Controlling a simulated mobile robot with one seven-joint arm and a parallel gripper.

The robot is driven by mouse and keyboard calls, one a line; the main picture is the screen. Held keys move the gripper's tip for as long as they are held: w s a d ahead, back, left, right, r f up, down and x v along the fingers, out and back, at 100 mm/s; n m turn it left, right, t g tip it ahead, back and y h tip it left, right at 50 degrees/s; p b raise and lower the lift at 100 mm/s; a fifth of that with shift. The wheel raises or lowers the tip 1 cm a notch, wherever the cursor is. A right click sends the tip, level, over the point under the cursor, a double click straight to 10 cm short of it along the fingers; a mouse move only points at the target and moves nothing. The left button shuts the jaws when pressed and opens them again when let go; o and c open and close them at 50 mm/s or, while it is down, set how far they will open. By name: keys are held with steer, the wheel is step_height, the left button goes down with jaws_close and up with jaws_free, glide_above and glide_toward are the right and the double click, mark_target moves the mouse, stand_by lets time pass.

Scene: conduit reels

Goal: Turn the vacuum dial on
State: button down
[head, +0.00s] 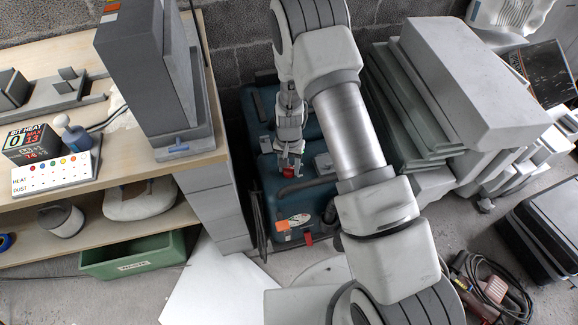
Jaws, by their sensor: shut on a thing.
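The vacuum (275,200) is a dark teal machine on the floor, between the workbench and the stacked grey blocks. A small red dial (289,173) shows on its top. My gripper (290,164) points down at the vacuum with its fingertips at the red dial, shut on it. The fingers cover part of the dial, and its turned position cannot be read. My arm hides part of the vacuum's right side.
A wooden workbench (150,170) with a tall grey machine (150,75) stands on the left. Stacked grey blocks (475,85) are on the right. A green bin (137,258), a white sheet (215,290) and a black case (545,230) are on the floor.

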steer(key=shift+c, duration=1.9)
jaws_free()
step_height(320, 180, up, 17)
steer(key=p, duration=0.4)
steer(key=shift+r+p, duration=0.2)
steer(key=shift+p, duration=0.2)
